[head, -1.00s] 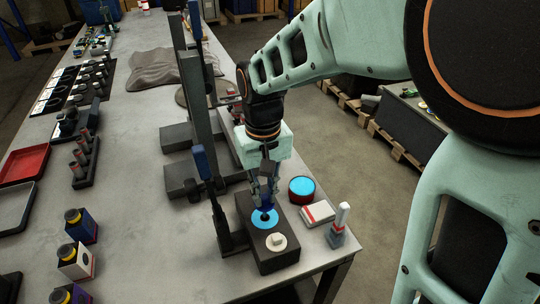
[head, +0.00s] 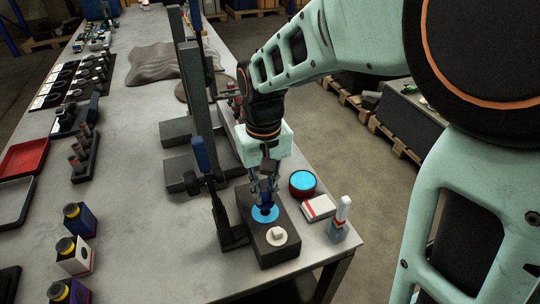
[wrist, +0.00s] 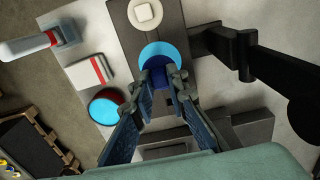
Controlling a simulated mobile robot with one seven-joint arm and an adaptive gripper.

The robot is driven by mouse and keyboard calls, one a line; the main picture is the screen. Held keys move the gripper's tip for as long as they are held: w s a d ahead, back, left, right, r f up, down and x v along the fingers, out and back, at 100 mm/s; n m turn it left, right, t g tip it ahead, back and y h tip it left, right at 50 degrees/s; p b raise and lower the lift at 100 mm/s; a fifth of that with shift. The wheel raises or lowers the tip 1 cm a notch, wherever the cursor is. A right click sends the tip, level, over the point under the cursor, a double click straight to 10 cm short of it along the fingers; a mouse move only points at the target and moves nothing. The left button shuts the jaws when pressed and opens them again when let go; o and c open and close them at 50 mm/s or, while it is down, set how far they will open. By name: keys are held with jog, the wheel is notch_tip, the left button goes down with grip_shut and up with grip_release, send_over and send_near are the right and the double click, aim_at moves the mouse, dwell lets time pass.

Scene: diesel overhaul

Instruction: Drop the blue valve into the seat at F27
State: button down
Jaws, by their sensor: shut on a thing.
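A dark blue valve (head: 265,209) is between the fingertips of my gripper (head: 264,197), which is shut on it. Below it is a dark block (head: 279,256) with a light-blue disc (head: 272,219) on its top. In the wrist view, the valve (wrist: 160,78) shows between the fingers, overlapping the near edge of the light-blue disc (wrist: 163,50). The fingers hide part of the valve. No F27 label is readable.
A white round piece (head: 277,236) sits on the block's front end. To the right are a red tin with blue top (head: 302,183), a white-red box (head: 318,207) and a bottle (head: 340,222) near the table edge. A dark stand with a blue handle (head: 200,154) rises close on the left.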

jog(key=shift+f, duration=0.45)
jog(key=shift+f+b, duration=0.25)
jog(key=shift+b, duration=0.15)
jog(key=shift+f, duration=0.35)
jog(key=shift+f+b, duration=0.2)
jog(key=shift+b, duration=0.15)
jog(key=shift+f, duration=0.35)
jog(key=shift+f+b, duration=0.25)
jog(key=shift+b, duration=0.15)
dwell(0.5)
jog(key=c, duration=1.8)
grip_release()
jog(key=shift+o, duration=0.3)
